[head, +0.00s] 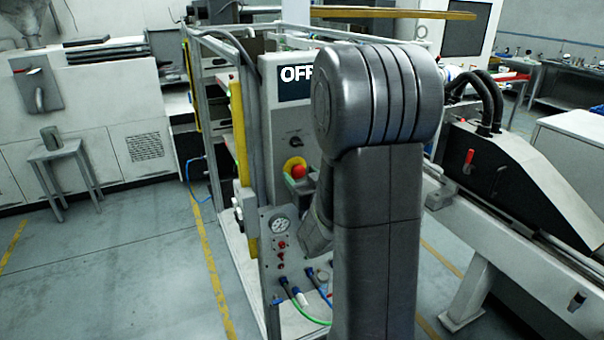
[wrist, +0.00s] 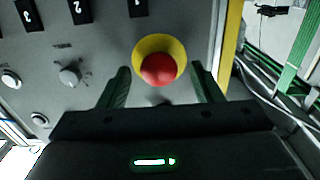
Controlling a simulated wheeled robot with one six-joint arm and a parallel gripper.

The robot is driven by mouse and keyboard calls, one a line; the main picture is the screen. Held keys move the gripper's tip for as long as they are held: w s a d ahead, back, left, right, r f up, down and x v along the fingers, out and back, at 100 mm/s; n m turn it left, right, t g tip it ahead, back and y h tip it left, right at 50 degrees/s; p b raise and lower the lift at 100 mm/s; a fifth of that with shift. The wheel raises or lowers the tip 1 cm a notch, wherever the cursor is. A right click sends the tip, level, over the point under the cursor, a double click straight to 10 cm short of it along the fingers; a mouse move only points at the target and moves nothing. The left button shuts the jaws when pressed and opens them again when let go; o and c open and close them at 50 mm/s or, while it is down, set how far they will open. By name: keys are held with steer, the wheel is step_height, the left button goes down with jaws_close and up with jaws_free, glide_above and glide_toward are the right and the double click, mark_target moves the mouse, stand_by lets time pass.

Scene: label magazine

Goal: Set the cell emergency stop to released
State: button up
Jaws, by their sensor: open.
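The emergency stop is a red mushroom button on a yellow round base. In the head view the red button (head: 298,171) sits on the grey control panel (head: 284,118), left of my arm. In the wrist view the red button (wrist: 158,69) and its yellow base (wrist: 178,46) are upper centre. My gripper (wrist: 160,80) is open, with one green-black finger on each side of the button. No finger visibly touches it. I cannot tell whether the button is pressed in or out.
A rotary selector (wrist: 70,75) and white-ringed buttons (wrist: 11,79) are left of the stop. A display reading "OFF" (head: 295,74), partly covered by my arm, is above. A yellow post (wrist: 231,45) stands right of the panel.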

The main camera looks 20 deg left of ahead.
steer(key=shift+w, duration=0.15)
jaws_close()
steer(key=shift+f+b, duration=0.15)
steer(key=shift+b, duration=0.25)
steer(key=shift+s+d+b, duration=0.45)
steer(key=shift+b, duration=0.35)
steer(key=shift+s+d, duration=0.15)
jaws_free()
